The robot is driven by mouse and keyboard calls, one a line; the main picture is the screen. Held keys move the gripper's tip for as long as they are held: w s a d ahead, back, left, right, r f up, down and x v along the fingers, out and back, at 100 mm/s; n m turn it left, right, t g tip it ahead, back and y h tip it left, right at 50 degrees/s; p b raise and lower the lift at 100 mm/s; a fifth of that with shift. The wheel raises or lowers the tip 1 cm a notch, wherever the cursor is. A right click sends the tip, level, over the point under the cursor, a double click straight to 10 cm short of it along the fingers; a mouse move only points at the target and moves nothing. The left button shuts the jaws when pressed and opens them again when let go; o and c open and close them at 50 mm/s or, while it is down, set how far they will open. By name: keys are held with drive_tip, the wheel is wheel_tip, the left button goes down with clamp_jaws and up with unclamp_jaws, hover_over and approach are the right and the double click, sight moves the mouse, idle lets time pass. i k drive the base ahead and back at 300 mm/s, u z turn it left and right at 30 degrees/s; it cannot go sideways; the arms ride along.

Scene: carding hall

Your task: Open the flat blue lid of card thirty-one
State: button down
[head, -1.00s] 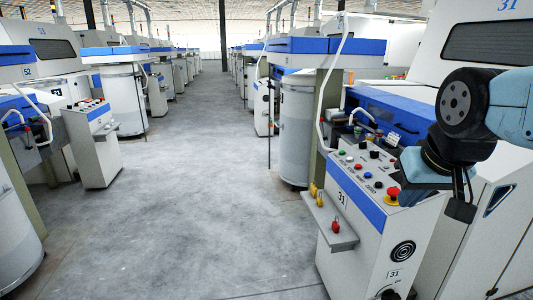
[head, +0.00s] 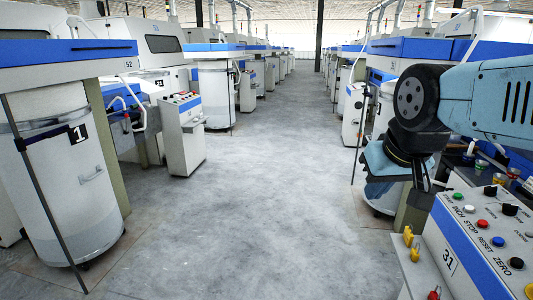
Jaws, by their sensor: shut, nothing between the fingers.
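The console of card thirty-one (head: 447,230), white with a blue band, several buttons and the number 31, is at the lower right of the head view, cut by the frame edge. Behind it, a strip of blue panel (head: 518,160) shows at the right edge, mostly hidden by my arm. I cannot tell whether this is the flat blue lid or whether it is raised. My gripper (head: 424,180) hangs at the end of my dark and light-blue arm, above and left of the console's back. It is small and dark, shut and empty, apart from the blue panel.
A grey concrete aisle (head: 260,200) runs clear ahead between rows of machines. A large white can (head: 75,190) under a blue-edged top stands at the near left. A smaller console (head: 182,135) stands beyond it. Small pots (head: 478,172) sit behind the console.

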sight(406, 47)
drive_tip(key=u, duration=0.25)
drive_tip(key=i, duration=2.3)
drive_tip(key=z, duration=0.45)
drive_tip(key=i, duration=1.6)
drive_tip(key=z, duration=0.45)
